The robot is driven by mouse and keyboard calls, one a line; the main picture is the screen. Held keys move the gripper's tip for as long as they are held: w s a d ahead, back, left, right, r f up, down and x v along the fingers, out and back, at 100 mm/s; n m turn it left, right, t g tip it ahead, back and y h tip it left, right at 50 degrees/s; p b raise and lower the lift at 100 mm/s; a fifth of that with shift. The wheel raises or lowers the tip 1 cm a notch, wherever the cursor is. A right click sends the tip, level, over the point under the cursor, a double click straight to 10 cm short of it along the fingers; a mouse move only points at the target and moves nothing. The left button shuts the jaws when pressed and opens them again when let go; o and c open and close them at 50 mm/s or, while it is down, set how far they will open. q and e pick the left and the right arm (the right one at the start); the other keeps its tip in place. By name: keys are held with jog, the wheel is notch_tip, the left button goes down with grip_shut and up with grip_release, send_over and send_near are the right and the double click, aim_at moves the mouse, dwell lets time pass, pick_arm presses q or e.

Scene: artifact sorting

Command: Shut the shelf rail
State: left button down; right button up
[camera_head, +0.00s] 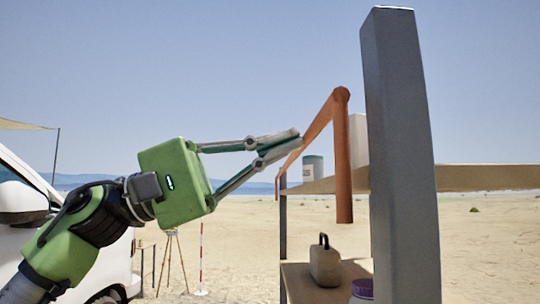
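The orange shelf rail (342,165) is at the shelf's near left side. One bar slopes from low at the back left up to a rounded corner, and another part hangs down from that corner in front of the shelf board (470,177). My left gripper (288,140) reaches in from the left. Its two fingers are brought together at the tips, with no object visible between them. The tips are at the left edge of the sloping bar; I cannot tell whether they touch it. My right gripper is not in view.
A thick grey post (405,160) stands close at the right and hides part of the shelf. A white-and-green container (313,168) is on the upper board. A beige canister (325,263) and a purple-lidded jar (362,291) are lower. A white vehicle (118,265) stands left.

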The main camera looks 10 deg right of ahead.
pick_arm(q)
jog(key=shift+r, duration=0.1)
jog(key=v, duration=1.2)
